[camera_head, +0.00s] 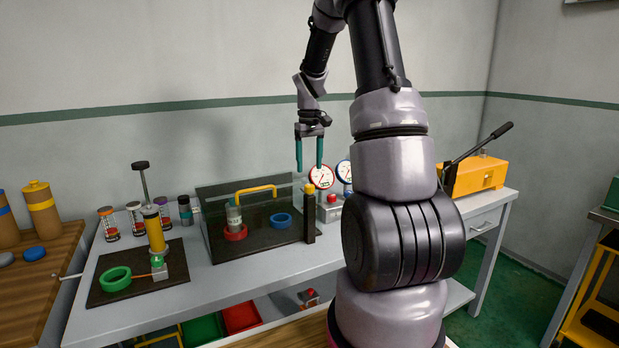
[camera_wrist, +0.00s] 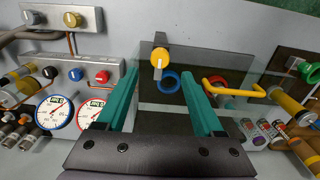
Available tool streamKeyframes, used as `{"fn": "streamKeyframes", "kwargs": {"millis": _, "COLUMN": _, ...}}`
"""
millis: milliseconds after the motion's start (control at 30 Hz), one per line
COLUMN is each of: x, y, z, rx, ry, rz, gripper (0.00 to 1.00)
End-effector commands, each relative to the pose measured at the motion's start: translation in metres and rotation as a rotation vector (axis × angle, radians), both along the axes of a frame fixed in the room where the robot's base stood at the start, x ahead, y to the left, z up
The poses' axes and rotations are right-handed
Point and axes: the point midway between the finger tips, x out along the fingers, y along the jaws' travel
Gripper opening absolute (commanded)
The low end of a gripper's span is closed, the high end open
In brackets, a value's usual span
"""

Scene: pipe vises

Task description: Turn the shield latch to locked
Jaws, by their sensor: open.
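The dark see-through shield (camera_head: 212,205) stands on the bench with a yellow bar handle (camera_head: 257,190) on it. The yellow knob (camera_head: 309,187), which looks like the shield latch, tops a dark post (camera_head: 309,225) at the shield's right. In the wrist view the knob (camera_wrist: 160,58) lies just ahead of the fingertips, roughly centred between them. My gripper (camera_head: 309,166) is open and empty, pointing down above the knob; its teal fingers also show in the wrist view (camera_wrist: 160,72). They appear apart from the knob. I cannot tell the latch's set position.
A red ring (camera_head: 235,232) with a cylinder in it and a blue ring (camera_head: 281,220) sit by the shield. Round gauges (camera_head: 322,176) stand close behind on the right. A vise with a green ring (camera_head: 115,279) is at left, an orange machine (camera_head: 478,176) at right.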

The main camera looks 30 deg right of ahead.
Motion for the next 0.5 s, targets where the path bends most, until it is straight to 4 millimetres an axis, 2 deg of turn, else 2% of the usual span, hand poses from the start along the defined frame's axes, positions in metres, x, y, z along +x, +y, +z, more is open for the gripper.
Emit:
{"fn": "streamKeyframes", "kwargs": {"millis": 100, "x": 0.000, "y": 0.000, "z": 0.022, "rx": -0.002, "ry": -0.003, "rz": 0.001, "gripper": 0.69}}
{"fn": "streamKeyframes", "kwargs": {"millis": 200, "x": 0.000, "y": 0.000, "z": 0.034, "rx": -0.001, "ry": -0.001, "rz": 0.000, "gripper": 0.69}}
{"fn": "streamKeyframes", "kwargs": {"millis": 500, "x": 0.000, "y": 0.000, "z": 0.044, "rx": 0.000, "ry": 0.001, "rz": 0.001, "gripper": 0.69}}
